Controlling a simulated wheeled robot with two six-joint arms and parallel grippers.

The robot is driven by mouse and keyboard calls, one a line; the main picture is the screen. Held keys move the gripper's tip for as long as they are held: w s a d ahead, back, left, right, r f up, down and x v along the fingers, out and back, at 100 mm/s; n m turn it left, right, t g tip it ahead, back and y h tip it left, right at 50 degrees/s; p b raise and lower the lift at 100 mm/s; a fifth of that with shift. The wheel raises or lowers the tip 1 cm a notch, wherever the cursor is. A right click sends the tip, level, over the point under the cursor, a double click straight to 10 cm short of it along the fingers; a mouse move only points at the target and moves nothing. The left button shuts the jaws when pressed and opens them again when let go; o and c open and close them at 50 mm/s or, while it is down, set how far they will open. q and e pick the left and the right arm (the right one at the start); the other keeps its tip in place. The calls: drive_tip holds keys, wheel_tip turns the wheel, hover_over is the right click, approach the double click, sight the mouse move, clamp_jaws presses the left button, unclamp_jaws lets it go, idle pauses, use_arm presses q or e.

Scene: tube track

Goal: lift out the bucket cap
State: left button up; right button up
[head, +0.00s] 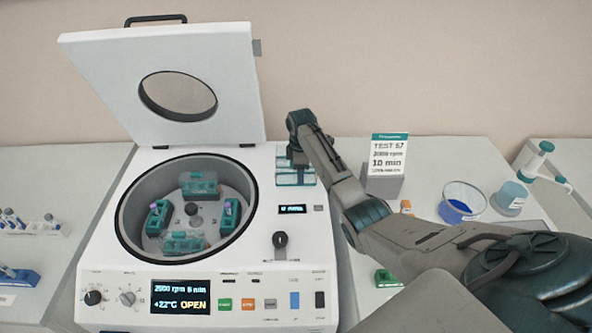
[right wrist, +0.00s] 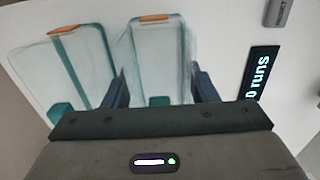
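My right gripper (head: 297,158) is over two clear caps (head: 295,177) at the right of the centrifuge top. In the right wrist view, its dark blue fingers (right wrist: 160,88) stand on either side of the right-hand cap (right wrist: 155,55), which has a teal stripe and an orange clip. The finger contact is too close to judge. The other cap (right wrist: 72,65) lies to its left. In the rotor, the back bucket (head: 199,184) and front bucket (head: 183,243) look covered with clear caps. The left bucket (head: 157,218) and right bucket (head: 230,217) show purple-topped tubes. My left gripper is not in view.
The centrifuge lid (head: 170,80) stands open at the back, and its display (head: 181,297) reads OPEN. A tube rack (head: 33,226) is at the left.

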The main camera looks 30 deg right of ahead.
drive_tip(key=shift+c, duration=1.4)
drive_tip(key=shift+r, duration=0.1)
drive_tip(key=shift+r+b, duration=0.5)
drive_tip(key=shift+b, duration=0.05)
drive_tip(key=shift+s+a+r+b, duration=0.1)
drive_tip(key=shift+a+r+b, duration=0.05)
drive_tip(key=shift+r+b, duration=0.35)
drive_tip(key=shift+s+a+r+b, duration=0.1)
drive_tip(key=shift+r+b, duration=0.15)
drive_tip(key=shift+r, duration=0.3)
drive_tip(key=s+a, duration=0.1)
drive_tip(key=s+a+b, duration=0.1)
drive_tip(key=s+a, duration=0.1)
drive_tip(key=shift+s+a+r, duration=0.15)
drive_tip(key=shift+s+r, duration=0.05)
drive_tip(key=shift+s, duration=0.1)
drive_tip(key=s+a+p, duration=0.2)
drive_tip(key=s+a+r+p, duration=0.1)
drive_tip(key=s+a, duration=0.1)
drive_tip(key=s+a+p, duration=0.2)
drive_tip(key=shift+s+a+r+p, duration=0.15)
drive_tip(key=shift+s+r+p, duration=0.15)
drive_tip(key=shift+s+r, duration=0.1)
drive_tip(key=shift+s+a+f, duration=0.2)
drive_tip(key=shift+s+a, duration=0.25)
drive_tip(key=shift+d, duration=0.1)
